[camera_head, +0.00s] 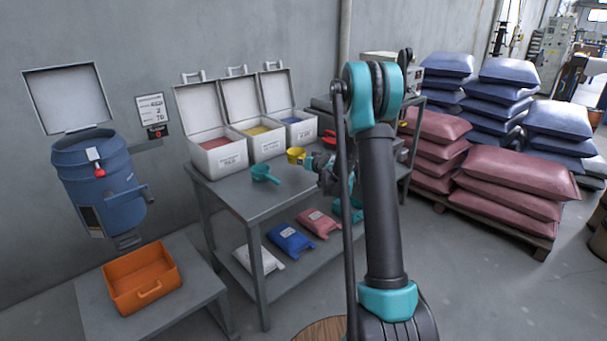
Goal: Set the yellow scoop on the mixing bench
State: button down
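The yellow scoop (296,155) is upright at the grey bench (228,195), in front of the white bins. I cannot tell whether it rests on the bench top or is just above it. My gripper (309,162) is right beside its cup on the right, where the handle would be. The handle is hidden, and the fingers are too small to show whether they are closed on it. A second, lower grey bench (185,318) stands at the left; no label shows which is the mixing bench.
A teal scoop (264,174) lies left of the yellow one; a red scoop (329,137) is behind. Open white bins (219,158) line the back. An orange tray (142,275) sits on the low bench under a blue hopper (100,180). Sacks (515,175) are stacked right.

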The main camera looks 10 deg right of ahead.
jog(key=shift+f, duration=2.6)
jog(key=c, duration=1.4)
grip_release()
jog(key=shift+c, duration=0.2)
jog(key=s+r+g, duration=0.1)
jog(key=s+r, duration=0.2)
jog(key=s, duration=0.7)
jog(key=s+r+g, duration=0.1)
jog(key=s+r, duration=0.2)
jog(key=s, duration=0.7)
jog(key=s+d+f+g+h, duration=0.1)
jog(key=s+g, duration=0.1)
jog(key=s, duration=0.8)
jog(key=s+d+f+g+h, duration=0.1)
jog(key=s+d+f+g, duration=0.1)
jog(key=s, duration=0.9)
jog(key=s+d+f+m+g+h, duration=0.1)
jog(key=s+d+f+g+h, duration=0.1)
jog(key=s, duration=0.9)
jog(key=shift+d+f+g, duration=0.15)
jog(key=shift+d+g, duration=0.1)
jog(key=shift+g, duration=0.25)
